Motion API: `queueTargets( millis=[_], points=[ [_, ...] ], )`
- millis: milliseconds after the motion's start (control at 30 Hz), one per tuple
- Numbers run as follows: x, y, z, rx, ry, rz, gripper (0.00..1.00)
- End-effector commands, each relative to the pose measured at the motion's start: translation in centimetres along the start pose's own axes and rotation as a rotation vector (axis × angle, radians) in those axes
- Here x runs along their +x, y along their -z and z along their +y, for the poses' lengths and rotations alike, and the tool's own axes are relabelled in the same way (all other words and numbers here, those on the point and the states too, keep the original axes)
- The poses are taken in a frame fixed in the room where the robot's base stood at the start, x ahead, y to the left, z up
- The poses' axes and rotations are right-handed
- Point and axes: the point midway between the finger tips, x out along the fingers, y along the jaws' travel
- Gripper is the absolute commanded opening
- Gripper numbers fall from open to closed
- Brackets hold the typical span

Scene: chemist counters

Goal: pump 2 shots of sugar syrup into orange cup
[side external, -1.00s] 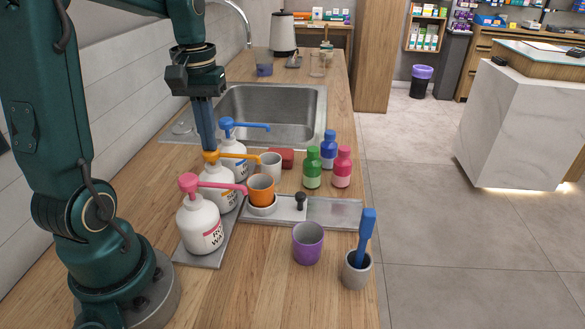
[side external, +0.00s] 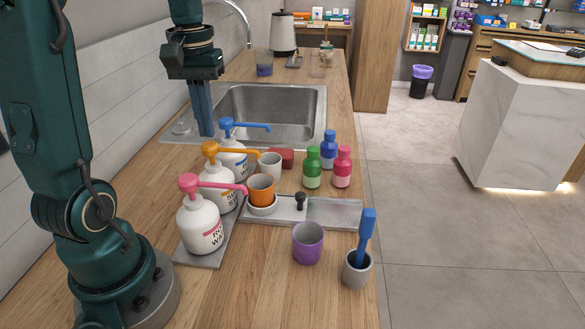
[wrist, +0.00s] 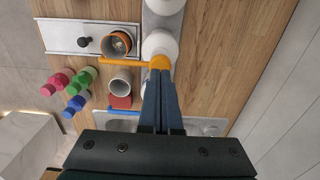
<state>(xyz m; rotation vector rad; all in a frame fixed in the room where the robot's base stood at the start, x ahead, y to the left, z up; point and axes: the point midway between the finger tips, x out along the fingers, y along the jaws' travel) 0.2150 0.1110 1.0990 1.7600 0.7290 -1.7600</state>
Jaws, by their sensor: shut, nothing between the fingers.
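Three white pump bottles stand in a row: pink-topped (side external: 201,222), orange-topped (side external: 219,186) and blue-topped (side external: 233,157).
A grey cup (side external: 270,165) stands behind the orange one, a purple cup (side external: 307,243) in front. Green (side external: 312,168), blue (side external: 328,150) and pink (side external: 343,167) bottles stand right. A pot with a blue-handled tool (side external: 357,270) is near the edge. The sink (side external: 270,110) lies behind.

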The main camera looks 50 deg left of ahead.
Motion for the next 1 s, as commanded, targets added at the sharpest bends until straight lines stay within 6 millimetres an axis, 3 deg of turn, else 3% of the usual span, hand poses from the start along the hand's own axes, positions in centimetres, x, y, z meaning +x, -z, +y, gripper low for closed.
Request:
queueTargets(
  millis=[267, 800, 1000],
  points=[
    [-0.6, 0.1, 0.0, 0.0, 0.0, 0.002, 0.0],
    [-5.5, 0.1, 0.0, 0.0, 0.0, 0.003, 0.0],
    [-6.0, 0.0, 0.0, 0.0, 0.0, 0.0, 0.0]
  ],
)
